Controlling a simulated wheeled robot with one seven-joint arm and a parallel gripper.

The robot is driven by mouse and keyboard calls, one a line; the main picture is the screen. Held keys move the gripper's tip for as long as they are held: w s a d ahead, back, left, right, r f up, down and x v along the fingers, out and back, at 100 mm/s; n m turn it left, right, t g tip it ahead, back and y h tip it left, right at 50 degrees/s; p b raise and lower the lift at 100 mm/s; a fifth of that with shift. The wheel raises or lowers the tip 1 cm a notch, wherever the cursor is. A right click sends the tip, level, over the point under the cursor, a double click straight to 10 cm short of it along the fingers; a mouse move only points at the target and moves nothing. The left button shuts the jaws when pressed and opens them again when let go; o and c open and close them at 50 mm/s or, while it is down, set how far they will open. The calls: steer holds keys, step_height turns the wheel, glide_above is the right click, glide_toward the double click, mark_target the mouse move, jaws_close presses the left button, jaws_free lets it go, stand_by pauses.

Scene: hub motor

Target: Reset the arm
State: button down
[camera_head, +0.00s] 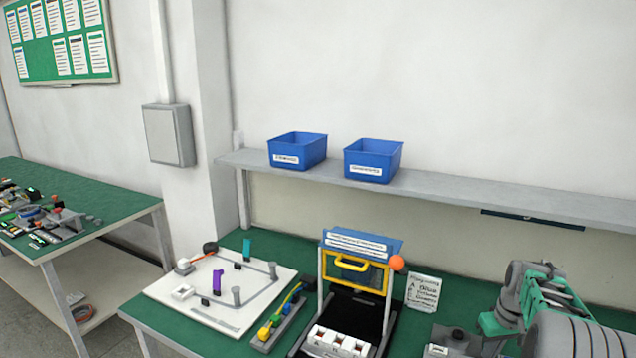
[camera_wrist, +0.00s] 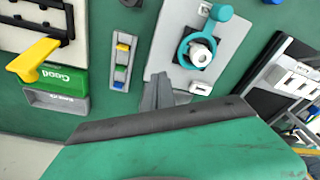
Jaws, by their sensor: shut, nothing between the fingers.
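My arm (camera_head: 545,300), grey with green parts, reaches over the right end of the green workbench in the head view. Its gripper cannot be made out there. In the wrist view my gripper (camera_wrist: 158,78) shows as grey fingers close together, shut with nothing between them. The fingers point at a light grey plate (camera_wrist: 157,57) that carries a teal ring around a white part (camera_wrist: 201,54). I cannot tell how far the fingertips are above the plate.
A yellow-handled piece (camera_wrist: 34,58) and a green and grey box labelled Good (camera_wrist: 62,80) are at the wrist view's left. In the head view, a white board (camera_head: 215,315), a framed station (camera_head: 360,242) and a small sign (camera_head: 424,291) occupy the bench. Blue bins (camera_head: 298,150) stand on the shelf.

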steer(key=s+a+r, duration=0.3)
steer(key=a+r, duration=0.2)
steer(key=a, duration=0.3)
steer(key=s+a+r, duration=0.3)
steer(key=a+r, duration=0.1)
steer(key=a, duration=0.4)
steer(key=s+a+t, duration=0.1)
steer(key=s+a, duration=1)
steer(key=s, duration=0.3)
steer(key=shift+f+m+t, duration=0.3)
steer(key=shift+f+t, duration=0.1)
steer(key=shift+s, duration=0.1)
